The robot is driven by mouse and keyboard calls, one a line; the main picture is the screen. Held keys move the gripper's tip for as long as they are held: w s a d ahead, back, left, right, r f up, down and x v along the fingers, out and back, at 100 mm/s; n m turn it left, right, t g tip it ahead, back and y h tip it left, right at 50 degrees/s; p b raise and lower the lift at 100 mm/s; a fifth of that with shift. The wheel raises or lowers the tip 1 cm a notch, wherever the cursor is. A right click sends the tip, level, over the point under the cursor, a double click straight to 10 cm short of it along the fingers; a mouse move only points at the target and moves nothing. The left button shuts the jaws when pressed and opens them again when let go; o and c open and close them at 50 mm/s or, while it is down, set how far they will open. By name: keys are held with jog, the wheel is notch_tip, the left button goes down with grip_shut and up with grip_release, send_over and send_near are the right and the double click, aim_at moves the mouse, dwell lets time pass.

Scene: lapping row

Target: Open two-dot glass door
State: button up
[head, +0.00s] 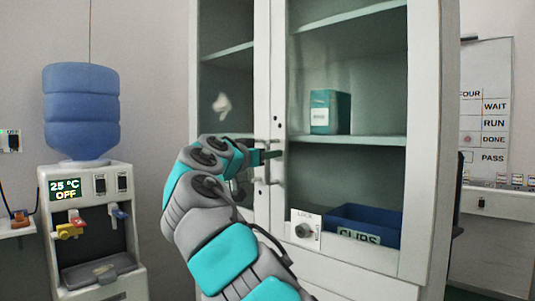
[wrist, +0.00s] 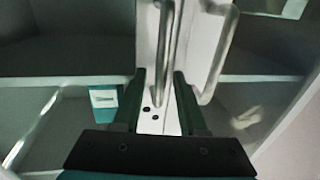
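The two-dot glass door (head: 349,67) is the right-hand door of a white cabinet and looks shut. Its pale frame bears two dark dots, seen near the handle in the wrist view. Its metal handle (wrist: 165,55) lies between the two dark green fingers of my gripper (wrist: 160,76), with a gap on each side. In the head view my gripper (head: 271,154) reaches the handles at the cabinet's middle and partly hides them. The other door's handle (wrist: 216,58) stands outside my fingers, to the right in the wrist view.
A teal box (head: 330,112) stands on a shelf behind the glass, with a blue bin (head: 364,226) below it. A lock panel (head: 305,229) is at lower left of the bin. A water dispenser (head: 92,210) stands to the left.

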grip_shut()
dwell(1.2)
